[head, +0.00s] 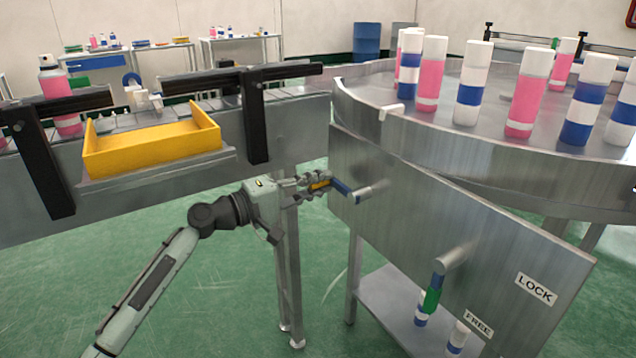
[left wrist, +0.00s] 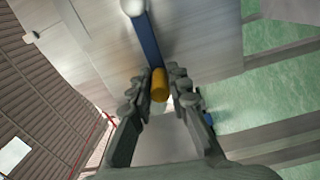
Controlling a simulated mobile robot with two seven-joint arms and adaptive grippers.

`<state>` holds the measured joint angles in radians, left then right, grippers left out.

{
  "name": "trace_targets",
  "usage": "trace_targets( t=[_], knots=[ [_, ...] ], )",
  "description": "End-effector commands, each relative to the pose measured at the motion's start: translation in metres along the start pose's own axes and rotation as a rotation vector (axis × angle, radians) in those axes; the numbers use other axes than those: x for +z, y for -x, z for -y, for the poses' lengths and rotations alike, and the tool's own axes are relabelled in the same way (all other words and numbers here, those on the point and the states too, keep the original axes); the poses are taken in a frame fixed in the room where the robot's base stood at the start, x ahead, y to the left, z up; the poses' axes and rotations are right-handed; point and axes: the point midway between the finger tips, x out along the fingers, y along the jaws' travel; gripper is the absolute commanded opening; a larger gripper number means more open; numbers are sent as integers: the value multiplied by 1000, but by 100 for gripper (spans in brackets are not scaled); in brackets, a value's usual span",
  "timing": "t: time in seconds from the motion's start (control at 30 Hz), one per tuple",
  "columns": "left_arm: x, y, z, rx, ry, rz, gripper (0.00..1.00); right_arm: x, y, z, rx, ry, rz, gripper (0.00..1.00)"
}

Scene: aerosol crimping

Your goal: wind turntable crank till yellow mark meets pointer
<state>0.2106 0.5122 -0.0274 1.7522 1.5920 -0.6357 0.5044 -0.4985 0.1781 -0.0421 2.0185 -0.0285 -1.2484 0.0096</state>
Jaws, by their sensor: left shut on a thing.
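The crank has a blue arm (head: 340,187) on a metal shaft at the left end of the turntable's front panel, and an orange handle (head: 320,185). My left gripper (head: 314,182) is shut on the orange handle. In the left wrist view the handle (left wrist: 159,86) sits between the two fingers, with the blue arm (left wrist: 149,42) running up from it. The turntable (head: 450,148) is a round metal table bearing several capped cans. A pale pointer-like tab (head: 392,112) sits at its near left rim. I see no yellow mark on the rim. My right gripper is not in view.
A green-handled lever (head: 432,298) hangs on the panel, near the FREE label (head: 479,326); the LOCK label (head: 535,289) is farther right. A yellow tray (head: 150,162) sits by the conveyor at left, with a pink can (head: 57,88) behind. Green floor lies open below.

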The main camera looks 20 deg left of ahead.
Motion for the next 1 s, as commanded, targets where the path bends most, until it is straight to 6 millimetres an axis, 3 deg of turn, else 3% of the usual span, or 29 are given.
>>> trace_targets(
  t=[0.03, 0.07, 0.2, 0.57, 0.67, 1.0],
  knots=[
    [-1, 1, 5, -9, -4, -1, 0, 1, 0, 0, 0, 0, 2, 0],
    [-1, 1, 5, -9, -4, -1, 21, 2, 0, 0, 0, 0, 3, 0],
    [0, 1, 4, -7, -3, 0, 37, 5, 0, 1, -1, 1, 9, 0],
    [1, 5, 2, -3, -1, 1, 37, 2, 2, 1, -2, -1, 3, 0],
    [0, 18, 2, -5, -1, 0, 37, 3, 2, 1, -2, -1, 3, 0],
    [0, 89, 3, -7, -1, 0, 37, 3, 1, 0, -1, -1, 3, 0]
  ],
)
